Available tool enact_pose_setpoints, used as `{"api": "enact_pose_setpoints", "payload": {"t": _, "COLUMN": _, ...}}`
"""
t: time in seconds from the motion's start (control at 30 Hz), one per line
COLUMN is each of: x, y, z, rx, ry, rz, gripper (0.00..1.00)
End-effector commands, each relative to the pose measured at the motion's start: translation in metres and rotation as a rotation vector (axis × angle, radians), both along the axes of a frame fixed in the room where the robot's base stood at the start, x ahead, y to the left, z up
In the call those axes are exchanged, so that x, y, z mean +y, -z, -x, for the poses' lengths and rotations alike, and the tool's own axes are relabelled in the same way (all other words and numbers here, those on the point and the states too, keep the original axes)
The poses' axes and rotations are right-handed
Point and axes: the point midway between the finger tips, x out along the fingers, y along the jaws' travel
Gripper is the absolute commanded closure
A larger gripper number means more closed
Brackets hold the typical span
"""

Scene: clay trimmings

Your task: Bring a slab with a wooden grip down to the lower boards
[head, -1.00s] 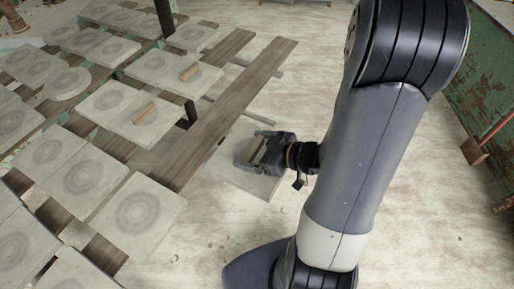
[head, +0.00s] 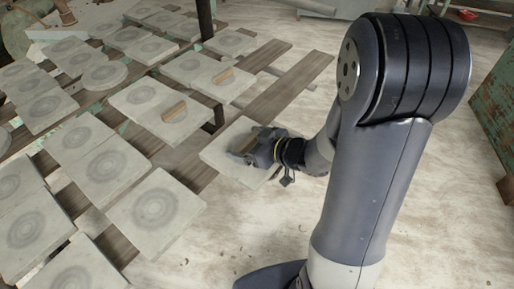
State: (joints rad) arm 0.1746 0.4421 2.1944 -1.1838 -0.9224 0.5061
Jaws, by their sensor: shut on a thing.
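My gripper (head: 250,147) is shut on the wooden grip of a pale square slab (head: 217,155) and holds it roughly level. The jaws hide most of this grip. In this view the slab covers part of a long brown board (head: 291,86); I cannot tell whether it touches the board. Two more slabs with wooden grips lie on the rack to the left: one slab (head: 147,97) with its grip (head: 174,111), and one farther back (head: 196,68) with its grip (head: 223,76).
Several slabs with ring marks, such as one at the front (head: 155,208), fill the boards on the left. A dark post (head: 206,18) rises at the back. Pale floor (head: 235,232) lies open in front. A worn green cabinet (head: 492,110) stands at the right.

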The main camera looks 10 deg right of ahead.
Motion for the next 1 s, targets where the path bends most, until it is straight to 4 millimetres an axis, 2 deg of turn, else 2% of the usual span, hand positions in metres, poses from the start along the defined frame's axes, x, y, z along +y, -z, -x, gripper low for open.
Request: {"api": "enact_pose_setpoints", "payload": {"t": 1.0, "x": 0.074, "y": 0.011, "z": -0.078, "rx": -0.006, "ry": -0.003, "rz": -0.003, "gripper": 0.64}}
